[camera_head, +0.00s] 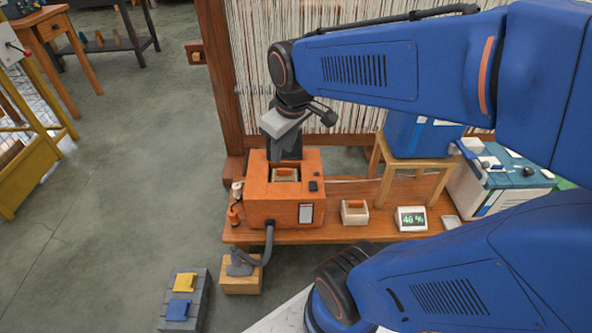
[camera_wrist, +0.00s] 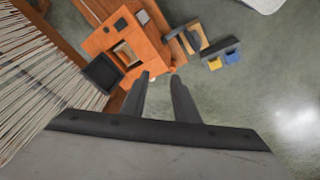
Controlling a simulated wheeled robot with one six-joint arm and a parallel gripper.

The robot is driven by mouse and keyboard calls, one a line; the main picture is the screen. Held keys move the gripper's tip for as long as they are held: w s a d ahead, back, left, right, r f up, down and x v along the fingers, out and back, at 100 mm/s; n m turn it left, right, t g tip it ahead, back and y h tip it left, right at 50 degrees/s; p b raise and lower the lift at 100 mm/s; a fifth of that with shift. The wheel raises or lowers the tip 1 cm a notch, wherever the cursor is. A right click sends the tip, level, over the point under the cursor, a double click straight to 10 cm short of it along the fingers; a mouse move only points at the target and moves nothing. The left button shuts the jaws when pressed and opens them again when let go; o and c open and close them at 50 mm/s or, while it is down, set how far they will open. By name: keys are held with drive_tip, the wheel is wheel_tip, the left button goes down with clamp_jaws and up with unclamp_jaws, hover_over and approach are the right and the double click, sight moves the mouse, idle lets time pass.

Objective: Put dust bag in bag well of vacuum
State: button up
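The orange vacuum (camera_head: 270,208) stands at the left end of a low wooden bench. Its dark lid (camera_wrist: 102,73) is raised, and its bag well (camera_head: 285,175) is open at the top. A pale, framed piece with an orange-brown middle shows in the well; I cannot tell if it is a dust bag. A small cream box-shaped thing with an orange top (camera_head: 354,213), possibly a dust bag, sits on the bench right of the vacuum. My gripper (camera_wrist: 161,76) is above and behind the vacuum, fingers apart with nothing between them. Its fingertips are hard to make out in the head view.
A grey hose (camera_head: 268,245) runs down from the vacuum to a wooden block (camera_head: 240,279). A grey block (camera_head: 195,300) carries yellow and blue pieces. A display reading 46 % (camera_head: 411,219) and a stool (camera_head: 405,165) are to the right. A loom stands behind.

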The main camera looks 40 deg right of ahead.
drive_tip(key=s+a+m+t, duration=0.1)
drive_tip(key=s+a+m, duration=0.1)
drive_tip(key=s, duration=0.7)
drive_tip(key=shift+a+r+m, duration=0.2)
drive_tip(key=shift+r+m, duration=0.2)
drive_tip(key=shift+m, duration=0.1)
drive_tip(key=shift+o, duration=0.3)
idle(0.3)
